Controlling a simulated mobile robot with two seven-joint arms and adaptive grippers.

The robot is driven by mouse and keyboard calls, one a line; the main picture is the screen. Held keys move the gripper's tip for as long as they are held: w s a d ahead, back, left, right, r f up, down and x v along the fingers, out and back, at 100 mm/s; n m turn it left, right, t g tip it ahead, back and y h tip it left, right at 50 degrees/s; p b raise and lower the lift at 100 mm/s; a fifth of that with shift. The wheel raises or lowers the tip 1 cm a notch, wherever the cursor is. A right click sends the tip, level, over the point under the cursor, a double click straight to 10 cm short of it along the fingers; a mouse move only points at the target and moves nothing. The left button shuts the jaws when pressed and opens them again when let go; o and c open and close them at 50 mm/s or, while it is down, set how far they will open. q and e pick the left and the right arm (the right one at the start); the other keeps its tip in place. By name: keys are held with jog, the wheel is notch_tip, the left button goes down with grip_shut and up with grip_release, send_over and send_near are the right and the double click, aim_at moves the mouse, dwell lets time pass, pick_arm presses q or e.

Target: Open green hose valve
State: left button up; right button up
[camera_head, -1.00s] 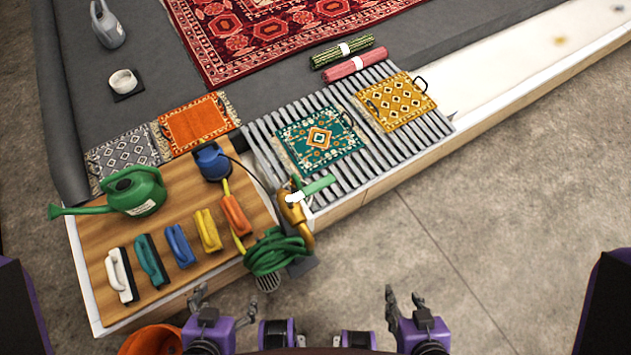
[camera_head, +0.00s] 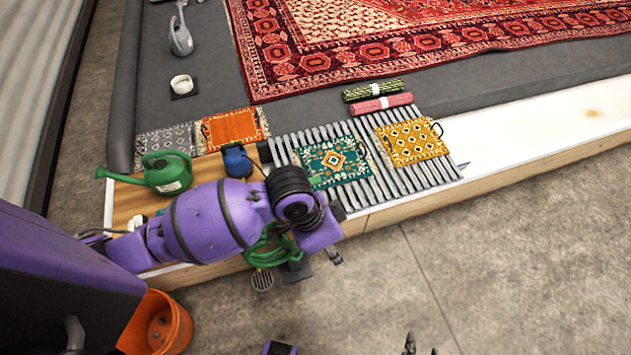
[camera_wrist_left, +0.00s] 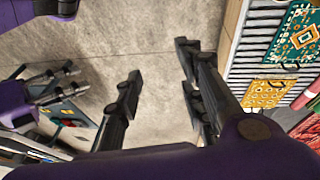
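The green hose valve is hidden in the head view behind my left arm, which reaches across the wooden board. The coiled green hose (camera_head: 262,252) shows partly below that arm. My left gripper (camera_wrist_left: 160,62) is open and empty in the left wrist view, with bare floor between its fingers. In the head view only a bit of that gripper shows beside the rack's lower edge. My right gripper (camera_head: 421,348) is at the bottom edge of the head view, fingertips apart.
A slatted rack (camera_head: 378,188) carries a teal mat (camera_head: 335,162) and a yellow mat (camera_head: 412,142). A green watering can (camera_head: 168,173) and a blue device (camera_head: 236,161) stand on the board. An orange bucket (camera_head: 158,325) is on the floor. The floor at right is clear.

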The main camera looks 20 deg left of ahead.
pick_arm(q)
jog(key=w+a+r+y, duration=0.1)
jog(key=w+a+r, duration=0.2)
jog(key=w+r, duration=0.1)
jog(key=w+a+r+y, duration=0.1)
jog(key=w+a+r, duration=0.2)
jog(key=w, duration=0.2)
jog(key=w+a+r+m+y, duration=0.1)
jog(key=w+a+r, duration=0.3)
jog(key=shift+w+r+y, duration=0.25)
jog(key=shift+r+y, duration=0.1)
jog(key=shift+y, duration=0.05)
jog(key=shift+w, duration=0.1)
notch_tip(320, 180, down, 8)
jog(key=shift+r, duration=0.25)
grip_shut()
